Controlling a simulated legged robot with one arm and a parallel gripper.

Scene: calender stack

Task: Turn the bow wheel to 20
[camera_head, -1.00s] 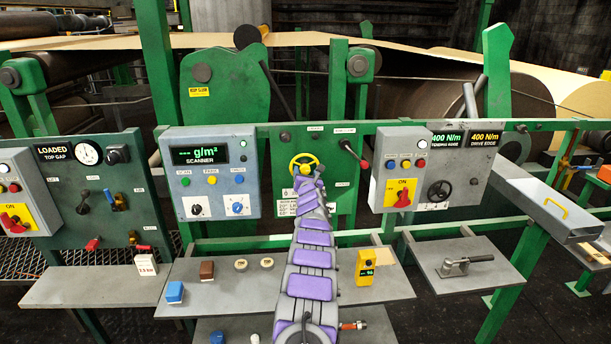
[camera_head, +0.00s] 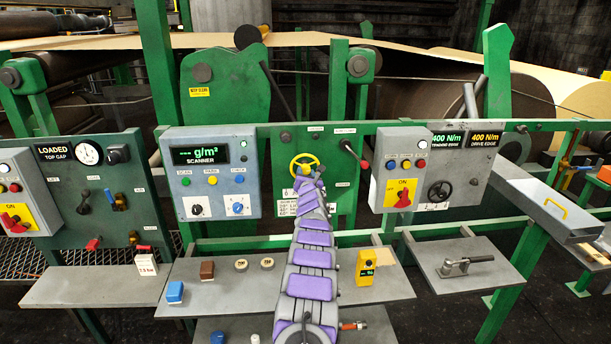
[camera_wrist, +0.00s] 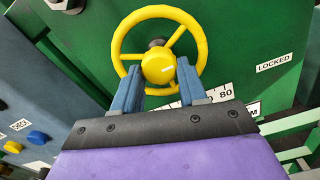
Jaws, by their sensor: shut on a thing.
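The yellow wheel (camera_head: 304,160), which I take to be the bow wheel, is mounted on the green panel in the middle. In the wrist view the wheel (camera_wrist: 160,12) shows its spokes and a hub with a white mark pointing to the upper right. My gripper (camera_wrist: 158,82) has its two blue-grey fingers either side of the hub, shut on the wheel and covering parts of its lower rim. In the head view my gripper (camera_head: 307,172) overlaps the wheel's lower part. A white scale (camera_wrist: 222,92) below the wheel shows "80"; the rest is hidden by my gripper.
A "LOCKED" label (camera_wrist: 274,63) is right of the wheel. The scanner box (camera_head: 212,170) is at left, the tension box (camera_head: 402,170) at right. A shelf (camera_head: 215,290) with small items lies below.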

